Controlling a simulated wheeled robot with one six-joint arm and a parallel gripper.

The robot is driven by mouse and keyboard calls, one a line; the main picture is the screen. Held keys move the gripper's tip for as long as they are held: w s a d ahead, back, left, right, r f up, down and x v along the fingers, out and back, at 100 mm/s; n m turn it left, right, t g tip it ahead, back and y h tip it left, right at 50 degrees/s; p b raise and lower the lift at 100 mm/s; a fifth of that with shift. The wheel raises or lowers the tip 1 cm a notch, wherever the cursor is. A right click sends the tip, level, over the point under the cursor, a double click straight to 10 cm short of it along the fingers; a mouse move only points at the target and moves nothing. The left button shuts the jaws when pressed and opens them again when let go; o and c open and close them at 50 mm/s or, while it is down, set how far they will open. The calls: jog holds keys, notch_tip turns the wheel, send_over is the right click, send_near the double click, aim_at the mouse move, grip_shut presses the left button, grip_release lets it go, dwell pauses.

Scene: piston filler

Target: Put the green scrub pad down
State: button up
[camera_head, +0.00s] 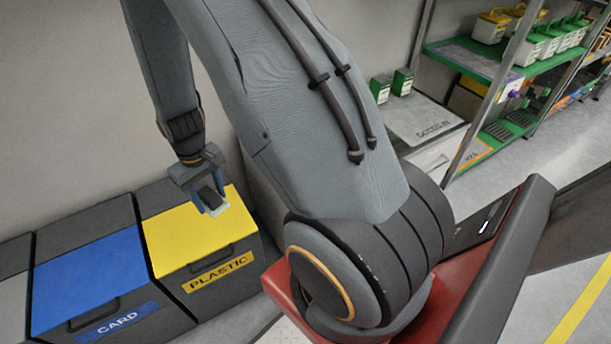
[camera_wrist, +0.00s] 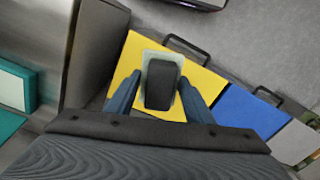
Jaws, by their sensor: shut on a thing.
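My gripper (camera_head: 209,198) is shut on the scrub pad (camera_head: 218,209), above the yellow lid marked PLASTIC. In the wrist view the pad (camera_wrist: 152,55) shows as a pale greenish square with a dark block (camera_wrist: 160,85) on its near side, between the two blue-grey fingers. The pad appears apart from the lid, but the exact gap is hard to tell. Part of the pad is hidden by the dark block and the fingers.
The yellow PLASTIC bin lid (camera_head: 180,240) lies below my gripper, with a blue CARD bin (camera_head: 90,275) to its left. Both have front handles. A grey wall stands behind. A metal shelf (camera_head: 480,60) with green boards and several containers stands at the right.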

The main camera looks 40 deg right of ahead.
jog(key=s+d+r+n+p, duration=0.1)
jog(key=s+d+n+p, duration=0.15)
jog(key=d+n, duration=0.8)
jog(key=s+d+n+p, duration=0.2)
jog(key=s+d+n, duration=0.15)
jog(key=d, duration=1.35)
jog(key=shift+w+f+p, duration=0.2)
jog(key=shift+f+p, duration=0.05)
jog(key=shift+f, duration=1.3)
jog(key=shift+w+f+p, duration=0.15)
jog(key=shift+f+p, duration=0.05)
jog(key=shift+f, duration=1.4)
jog(key=shift+w+f+p, duration=0.2)
jog(key=shift+f+p, duration=0.05)
jog(key=shift+f, duration=1.3)
jog(key=shift+f, duration=0.3)
